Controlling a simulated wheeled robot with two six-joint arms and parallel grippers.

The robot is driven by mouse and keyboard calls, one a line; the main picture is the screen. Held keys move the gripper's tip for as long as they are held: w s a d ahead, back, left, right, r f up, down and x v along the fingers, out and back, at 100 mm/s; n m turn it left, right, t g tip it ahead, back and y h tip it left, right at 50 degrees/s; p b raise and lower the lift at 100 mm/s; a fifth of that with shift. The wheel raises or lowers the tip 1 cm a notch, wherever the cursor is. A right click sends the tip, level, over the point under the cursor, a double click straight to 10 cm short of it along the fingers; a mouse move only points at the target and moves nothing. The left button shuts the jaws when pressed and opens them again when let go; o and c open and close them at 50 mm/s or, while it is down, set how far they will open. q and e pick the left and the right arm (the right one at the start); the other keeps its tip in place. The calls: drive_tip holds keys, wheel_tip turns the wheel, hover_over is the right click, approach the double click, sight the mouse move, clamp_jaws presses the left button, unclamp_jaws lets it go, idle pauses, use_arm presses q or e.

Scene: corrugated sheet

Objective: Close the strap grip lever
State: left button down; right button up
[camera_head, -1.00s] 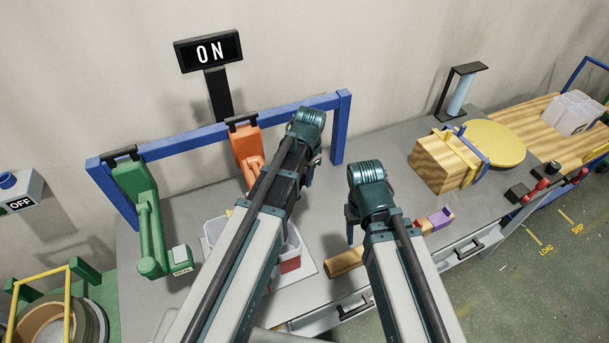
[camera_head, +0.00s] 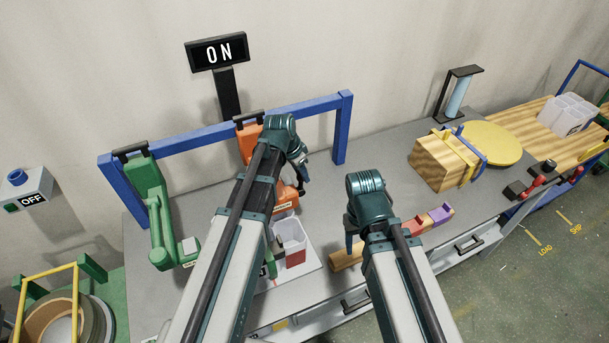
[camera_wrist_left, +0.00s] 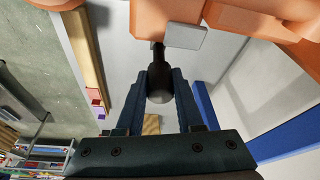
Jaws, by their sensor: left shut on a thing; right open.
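An orange strapping tool (camera_head: 246,141) hangs from the blue rail in the head view; my left arm hides much of it. Its orange body also shows at the top of the left wrist view (camera_wrist_left: 160,15). A dark rounded knob (camera_wrist_left: 160,82) on a thin stem, below a small grey plate, sits between the fingers of my left gripper (camera_wrist_left: 160,85). That gripper is shut on the knob; in the head view it (camera_head: 302,172) is beside the tool. My right gripper (camera_head: 350,238) is open above the bench front, apart from the tool.
A green tool (camera_head: 155,215) hangs left on the blue rail (camera_head: 205,138). White bins (camera_head: 290,238) stand below. A strapped wooden box (camera_head: 440,162) and yellow disc (camera_head: 493,143) are right. A wooden strip with coloured blocks (camera_head: 418,222) lies near my right gripper. The sign (camera_head: 217,52) reads ON.

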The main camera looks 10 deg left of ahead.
sight(289, 186)
use_arm(q)
drive_tip(key=shift+s+a+f+t+h+b, duration=0.2)
drive_tip(key=shift+s+a+t+h+b, duration=0.25)
drive_tip(key=shift+h+b, duration=0.1)
drive_tip(key=shift+s+a+f+t+h+b, duration=0.15)
drive_tip(key=shift+s+a+t+h+b, duration=0.2)
drive_tip(key=shift+a+h+b, duration=0.15)
drive_tip(key=shift+s+a+f+t+h+b, duration=0.1)
drive_tip(key=shift+s+a+t+h+b, duration=0.15)
drive_tip(key=shift+a+t+h+b, duration=0.45)
drive_tip(key=shift+s+a+f+t+h+b, duration=0.15)
drive_tip(key=shift+h+b, duration=0.3)
drive_tip(key=shift+b, duration=0.6)
drive_tip(key=shift+d+r, duration=0.1)
drive_tip(key=shift+r, duration=0.05)
drive_tip(key=c, duration=0.5)
unclamp_jaws()
drive_tip(key=shift+c, duration=0.2)
